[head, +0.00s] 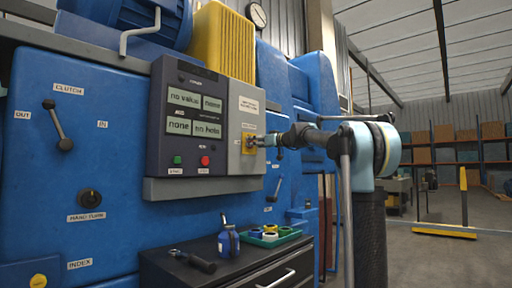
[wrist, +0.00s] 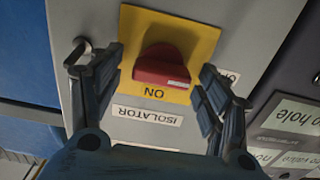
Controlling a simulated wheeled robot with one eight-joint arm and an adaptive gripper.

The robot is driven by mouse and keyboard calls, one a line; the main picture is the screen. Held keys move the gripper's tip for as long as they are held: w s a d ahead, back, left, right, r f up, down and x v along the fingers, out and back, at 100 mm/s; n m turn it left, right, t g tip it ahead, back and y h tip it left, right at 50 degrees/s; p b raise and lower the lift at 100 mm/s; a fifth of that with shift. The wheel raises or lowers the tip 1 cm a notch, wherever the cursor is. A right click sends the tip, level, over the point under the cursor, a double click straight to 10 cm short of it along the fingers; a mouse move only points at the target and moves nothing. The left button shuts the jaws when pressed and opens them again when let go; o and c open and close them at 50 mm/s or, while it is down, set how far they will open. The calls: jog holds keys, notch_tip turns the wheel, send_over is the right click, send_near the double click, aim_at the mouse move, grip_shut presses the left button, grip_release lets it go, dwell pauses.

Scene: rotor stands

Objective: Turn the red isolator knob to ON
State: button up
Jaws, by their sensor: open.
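The red isolator knob (wrist: 163,64) sits on a yellow plate (wrist: 205,40) in the wrist view, which looks upside down. A small pale mark is on the knob's lower right edge. My gripper (wrist: 146,66) is open, one finger on each side of the knob with visible gaps. In the head view my gripper (head: 262,141) is at the yellow plate (head: 247,146) on the grey panel; the knob is not clearly visible there.
A dark display console (head: 200,115) with green and red buttons adjoins the grey panel. Below, a dark cabinet (head: 160,262) holds a screwdriver-like tool (head: 193,260), a blue bottle (head: 228,241) and a green tray (head: 289,235). The floor at right is open before a yellow barrier (head: 443,233).

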jog(key=c, duration=1.1)
jog(key=shift+o, duration=0.2)
jog(key=shift+m, duration=0.3)
jog(key=m, duration=1.7)
jog(key=shift+w+d+f, duration=0.2)
jog(key=shift+m, duration=0.3)
